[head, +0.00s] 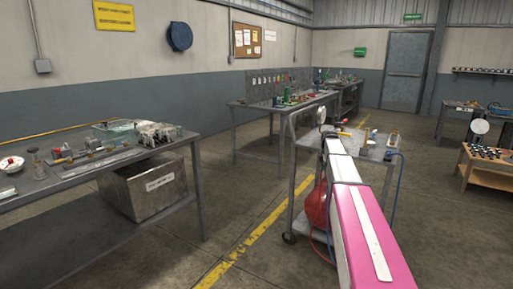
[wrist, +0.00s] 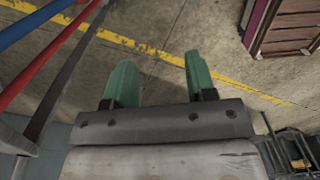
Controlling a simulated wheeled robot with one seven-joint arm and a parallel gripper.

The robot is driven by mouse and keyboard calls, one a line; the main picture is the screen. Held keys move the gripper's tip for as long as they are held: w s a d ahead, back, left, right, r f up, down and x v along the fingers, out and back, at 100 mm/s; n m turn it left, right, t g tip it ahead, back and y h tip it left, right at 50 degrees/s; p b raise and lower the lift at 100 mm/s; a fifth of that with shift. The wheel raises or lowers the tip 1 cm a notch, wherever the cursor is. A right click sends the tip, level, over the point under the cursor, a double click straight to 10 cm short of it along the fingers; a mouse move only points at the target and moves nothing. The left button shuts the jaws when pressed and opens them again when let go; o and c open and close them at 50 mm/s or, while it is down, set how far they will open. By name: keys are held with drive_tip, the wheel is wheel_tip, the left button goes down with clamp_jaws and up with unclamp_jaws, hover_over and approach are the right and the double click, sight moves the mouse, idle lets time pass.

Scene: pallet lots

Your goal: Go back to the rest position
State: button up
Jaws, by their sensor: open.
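My gripper (wrist: 159,63) shows in the wrist view with its two green fingers spread apart. Nothing is between the fingers; bare concrete floor and a yellow floor line (wrist: 240,84) lie beyond them. I cannot make out the gripper clearly in the head view. No rest position is marked in either view.
A metal workbench (head: 200,190) with tools stands at the left, a metal box (head: 145,188) under it. A wheeled cart (head: 372,150) with a red tank (head: 317,205) stands centre right. A low wooden table (head: 480,168) is far right. Open floor lies between bench and cart.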

drive_tip(key=s+a+f+m, duration=0.5)
drive_tip(key=s+f+m, duration=0.1)
drive_tip(key=s, duration=0.7)
drive_tip(key=s+a+f+m, duration=0.6)
drive_tip(key=s, duration=0.6)
drive_tip(key=s+a+f+m, duration=0.6)
drive_tip(key=s, duration=0.7)
drive_tip(key=shift+s, duration=0.3)
